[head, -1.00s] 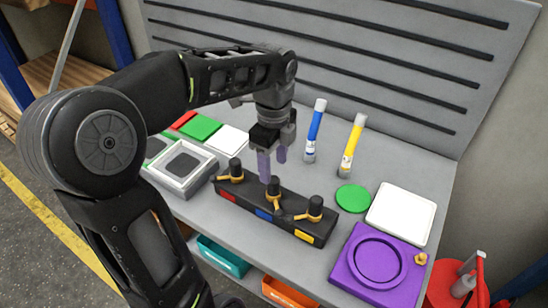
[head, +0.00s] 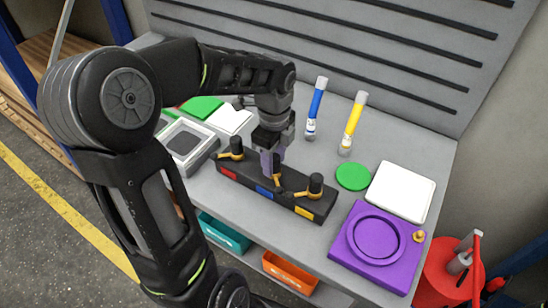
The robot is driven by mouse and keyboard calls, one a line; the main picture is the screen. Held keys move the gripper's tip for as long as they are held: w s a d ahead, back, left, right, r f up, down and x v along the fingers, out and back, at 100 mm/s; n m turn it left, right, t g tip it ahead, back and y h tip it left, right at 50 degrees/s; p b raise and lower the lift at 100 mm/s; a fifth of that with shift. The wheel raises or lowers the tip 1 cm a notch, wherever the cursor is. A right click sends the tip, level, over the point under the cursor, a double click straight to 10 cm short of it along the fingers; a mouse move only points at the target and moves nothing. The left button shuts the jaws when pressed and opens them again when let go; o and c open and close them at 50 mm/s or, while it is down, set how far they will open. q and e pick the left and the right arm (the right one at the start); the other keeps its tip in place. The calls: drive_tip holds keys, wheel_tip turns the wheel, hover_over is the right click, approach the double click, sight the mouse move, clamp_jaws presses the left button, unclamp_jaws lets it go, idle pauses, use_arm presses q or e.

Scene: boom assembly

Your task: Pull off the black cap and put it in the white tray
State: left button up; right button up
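A long black block (head: 243,179) with red, blue and yellow labels lies on the grey bench. Black caps stand upright on it: one at its left end (head: 236,146) and one at its right end (head: 315,185), each with an orange clip at its base. My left gripper (head: 271,166) points down over the block's middle, where its purple fingers hide most of the middle cap. I cannot tell whether the fingers grip that cap. A white square tray (head: 401,191) lies flat at the right, apart from the gripper. My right gripper is not in view.
A purple plate with a round recess (head: 375,243) and a green disc (head: 353,177) lie near the white tray. Blue (head: 316,109) and yellow (head: 352,124) tubes stand behind. A light frame-like tray (head: 187,146) is at left. Teal and orange bins sit below.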

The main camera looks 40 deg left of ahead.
use_arm(q)
clamp_jaws()
idle(0.7)
